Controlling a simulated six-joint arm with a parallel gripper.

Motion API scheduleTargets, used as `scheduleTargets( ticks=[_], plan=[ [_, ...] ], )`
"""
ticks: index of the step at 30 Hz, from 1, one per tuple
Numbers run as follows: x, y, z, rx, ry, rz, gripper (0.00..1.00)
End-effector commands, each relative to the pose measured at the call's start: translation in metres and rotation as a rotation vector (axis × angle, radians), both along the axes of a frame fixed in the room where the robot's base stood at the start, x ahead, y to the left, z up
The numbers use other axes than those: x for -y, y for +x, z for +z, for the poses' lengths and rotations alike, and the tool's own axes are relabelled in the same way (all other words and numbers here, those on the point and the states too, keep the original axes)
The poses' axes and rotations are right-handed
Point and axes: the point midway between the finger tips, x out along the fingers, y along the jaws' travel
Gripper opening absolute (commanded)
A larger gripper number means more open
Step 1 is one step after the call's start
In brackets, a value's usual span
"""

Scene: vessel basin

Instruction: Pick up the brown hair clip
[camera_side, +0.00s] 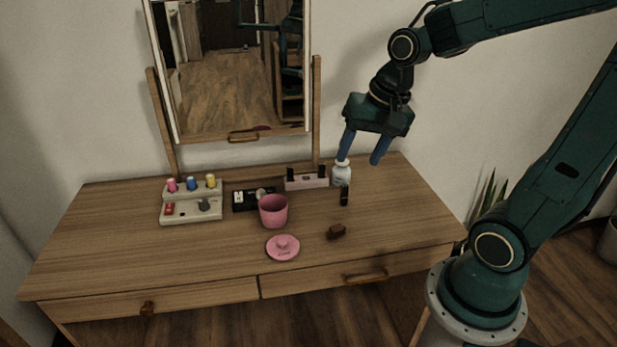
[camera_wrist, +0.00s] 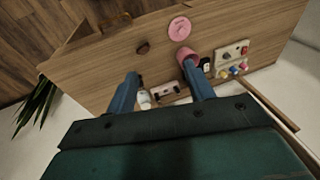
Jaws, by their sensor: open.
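The brown hair clip (camera_side: 336,232) lies on the wooden tabletop near the front edge, to the right of a pink lid. It also shows in the wrist view as a small dark brown shape (camera_wrist: 143,47), beyond the fingertips. My gripper (camera_side: 362,162) is open and empty, above the back right part of the table. In the side view its left finger is close to a white bottle, and I cannot tell whether they touch. In the wrist view my gripper (camera_wrist: 160,68) has its two blue fingers spread wide.
A pink cup (camera_side: 273,212) and pink lid (camera_side: 283,247) stand left of the clip. A small dark upright item (camera_side: 344,195) and the white bottle (camera_side: 341,174) are behind it. The tabletop's right side is clear.

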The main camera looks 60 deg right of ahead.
Motion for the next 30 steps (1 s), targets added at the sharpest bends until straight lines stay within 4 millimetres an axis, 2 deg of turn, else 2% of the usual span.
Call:
scheduleTargets(
  ticks=[6,15,24,30],
  plan=[
    [0.028,0.024,-0.031,-0.073,0.124,-0.269,0.53],
    [0.068,0.045,-0.081,-0.169,0.299,-0.646,0.53],
    [0.107,0.052,-0.136,-0.267,0.474,-1.026,0.53],
    [0.122,0.052,-0.160,-0.309,0.552,-1.189,0.53]
  ],
)
